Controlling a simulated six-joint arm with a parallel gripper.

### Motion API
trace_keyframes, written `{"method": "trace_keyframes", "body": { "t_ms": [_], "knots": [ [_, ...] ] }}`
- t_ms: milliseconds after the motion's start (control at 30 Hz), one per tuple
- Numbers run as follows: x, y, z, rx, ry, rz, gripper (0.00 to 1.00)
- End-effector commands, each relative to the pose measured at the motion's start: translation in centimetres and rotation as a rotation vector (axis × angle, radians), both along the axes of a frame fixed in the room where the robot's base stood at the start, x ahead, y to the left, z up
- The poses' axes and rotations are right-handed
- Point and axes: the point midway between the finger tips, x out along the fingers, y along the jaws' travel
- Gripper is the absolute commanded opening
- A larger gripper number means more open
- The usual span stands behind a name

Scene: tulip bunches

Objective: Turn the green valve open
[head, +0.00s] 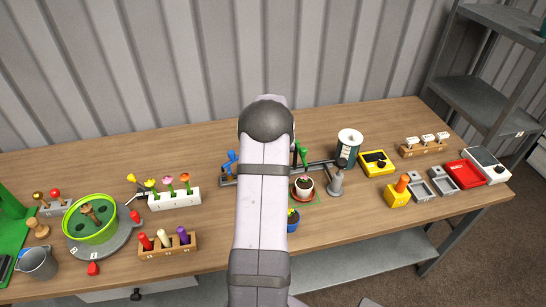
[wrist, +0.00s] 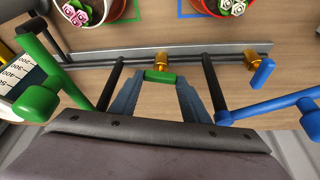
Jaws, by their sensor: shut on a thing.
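The green valve has a small green handle (wrist: 161,76) on a brass body (wrist: 162,58) along a grey rail in the wrist view. My gripper (wrist: 161,82) has its two blue-grey fingers at either side of this handle and is shut on it. The handle lies crosswise between the fingertips, roughly along the rail. In the head view my arm hides the gripper and this valve.
A blue-handled valve (wrist: 262,73) sits on the same rail (wrist: 100,56), to the right. A green lever (wrist: 40,98) and a blue lever (wrist: 270,110) stand close on either side of my gripper. Potted flowers (wrist: 90,10) lie beyond the rail.

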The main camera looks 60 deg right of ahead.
Motion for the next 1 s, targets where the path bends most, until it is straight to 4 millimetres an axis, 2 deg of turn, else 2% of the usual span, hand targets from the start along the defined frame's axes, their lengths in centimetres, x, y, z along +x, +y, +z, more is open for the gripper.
{"method": "trace_keyframes", "body": {
  "t_ms": [333,833,867,900,933,1000],
  "knots": [
    [-0.11,-0.11,-0.02,-0.001,0.001,0.124,0.20],
    [-0.11,-0.09,-0.01,-0.001,0.002,0.144,0.20],
    [-0.12,-0.08,-0.01,-0.001,0.002,0.144,0.45],
    [-0.12,-0.08,-0.01,-0.001,0.002,0.144,0.54],
    [-0.12,-0.08,-0.01,-0.001,0.002,0.144,0.61],
    [-0.11,-0.08,-0.02,0.000,0.002,0.143,0.61]
  ]
}}
